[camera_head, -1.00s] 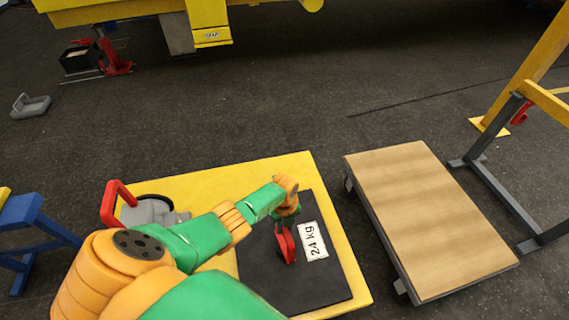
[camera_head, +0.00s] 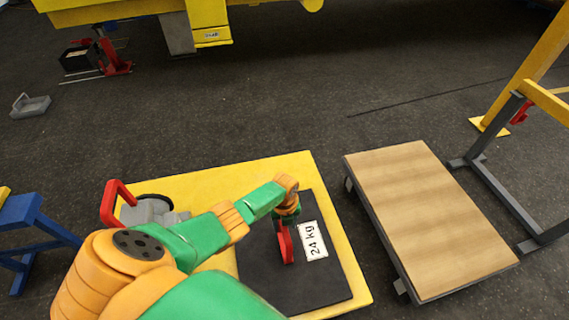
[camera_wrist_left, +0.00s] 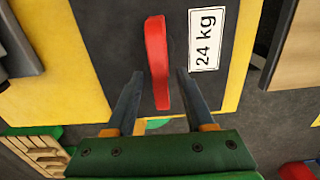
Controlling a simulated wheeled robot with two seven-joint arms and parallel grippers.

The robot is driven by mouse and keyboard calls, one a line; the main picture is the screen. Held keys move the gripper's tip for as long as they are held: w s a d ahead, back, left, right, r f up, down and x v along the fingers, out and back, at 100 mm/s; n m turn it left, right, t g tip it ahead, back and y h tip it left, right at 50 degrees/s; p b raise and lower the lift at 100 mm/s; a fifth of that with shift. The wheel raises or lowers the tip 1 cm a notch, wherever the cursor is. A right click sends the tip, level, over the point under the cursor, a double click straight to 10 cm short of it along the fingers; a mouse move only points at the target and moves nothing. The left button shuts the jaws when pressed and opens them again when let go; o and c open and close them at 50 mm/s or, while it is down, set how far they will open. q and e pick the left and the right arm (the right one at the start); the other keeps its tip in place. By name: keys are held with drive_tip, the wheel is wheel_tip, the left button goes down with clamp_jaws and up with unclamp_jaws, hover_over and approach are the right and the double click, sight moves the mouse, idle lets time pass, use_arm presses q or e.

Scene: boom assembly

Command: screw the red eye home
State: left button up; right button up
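The red eye (camera_head: 286,245) stands on the black plate (camera_head: 310,283) beside the white "24 kg" label. In the left wrist view the red eye (camera_wrist_left: 157,62) shows as a narrow upright bar, nearly edge-on. My left gripper (camera_wrist_left: 160,73) has its two dark fingers on either side of the eye's near part, with a visible gap at each side. It looks open around the eye, not clamped on it. In the head view my left arm's wrist is just above the eye. The eye's foot and any thread are hidden. My right gripper is out of view.
The black plate lies on a yellow base (camera_head: 345,262). A grey device with a red handle (camera_head: 113,203) stands at its left. A wood-topped cart (camera_head: 430,220) is to the right, beside a grey and yellow frame (camera_head: 484,135).

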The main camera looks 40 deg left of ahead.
use_arm(q)
wheel_tip(320, 180, up, 6)
drive_tip(key=p, duration=0.3)
drive_tip(key=shift+r+p, duration=0.15)
drive_tip(key=shift+p, duration=0.25)
drive_tip(key=shift+s+r, duration=0.1)
drive_tip(key=shift+r, duration=0.35)
drive_tip(key=shift+f, duration=0.1)
